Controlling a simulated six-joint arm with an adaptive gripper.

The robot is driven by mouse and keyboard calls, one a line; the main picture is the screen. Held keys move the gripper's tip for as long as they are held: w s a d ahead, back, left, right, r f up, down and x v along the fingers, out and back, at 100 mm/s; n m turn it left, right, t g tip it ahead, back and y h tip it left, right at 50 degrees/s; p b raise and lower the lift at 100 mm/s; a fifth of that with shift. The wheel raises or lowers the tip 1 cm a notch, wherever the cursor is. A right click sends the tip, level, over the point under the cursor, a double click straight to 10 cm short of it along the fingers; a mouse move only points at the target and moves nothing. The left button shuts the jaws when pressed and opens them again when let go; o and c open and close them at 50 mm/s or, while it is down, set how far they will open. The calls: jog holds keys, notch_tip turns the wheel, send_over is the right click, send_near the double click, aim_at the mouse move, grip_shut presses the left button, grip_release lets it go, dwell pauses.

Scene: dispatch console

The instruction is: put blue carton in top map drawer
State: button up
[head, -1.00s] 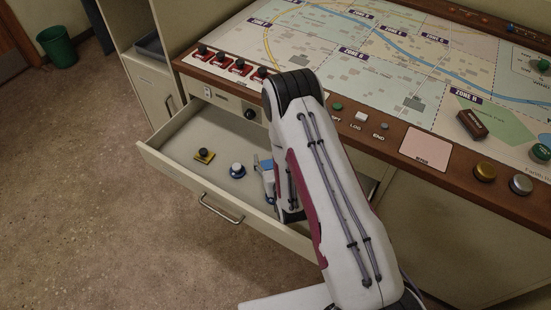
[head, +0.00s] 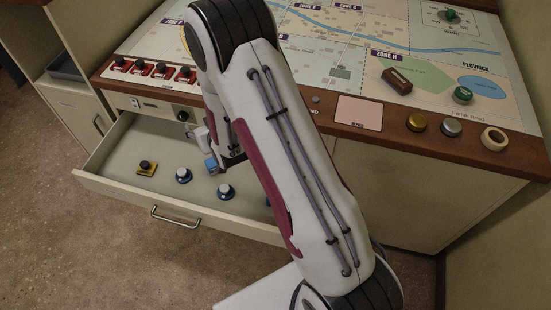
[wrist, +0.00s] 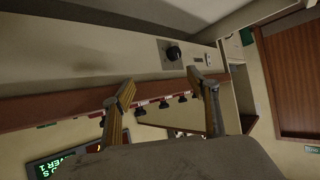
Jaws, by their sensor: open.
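The top map drawer (head: 105,183) is pulled out from the console's left front. A small blue block (head: 211,165), probably the blue carton, shows beside my gripper, within the drawer's outline. It is partly hidden, and I cannot tell whether it rests on the drawer floor. My gripper is over the drawer, mostly hidden behind my arm in the head view. In the wrist view my gripper (wrist: 160,82) has its fingers apart, with nothing visible between them. Beyond them is the console front with a black knob (wrist: 173,53).
The console top carries red switches (head: 140,68), a brown block (head: 397,80) and a tape roll (head: 494,138). The drawer's left part has bare floor.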

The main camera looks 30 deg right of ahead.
jog(key=s+d+r+g, duration=0.1)
jog(key=s+r+g, duration=0.1)
jog(key=s+r, duration=0.6)
jog(key=s+r+g, duration=0.1)
jog(key=s+r, duration=0.3)
jog(key=r, duration=0.8)
jog(key=s+r+g, duration=0.1)
jog(key=s+r, duration=0.2)
jog(key=s, duration=1)
jog(key=s+d+r+g, duration=0.1)
jog(key=s+r, duration=0.3)
jog(key=s, duration=0.9)
jog(key=shift+s+d+r+g, duration=0.15)
jog(key=shift+s+d+g, duration=0.1)
jog(key=shift+s+g, duration=0.25)
jog(key=shift+w, duration=0.1)
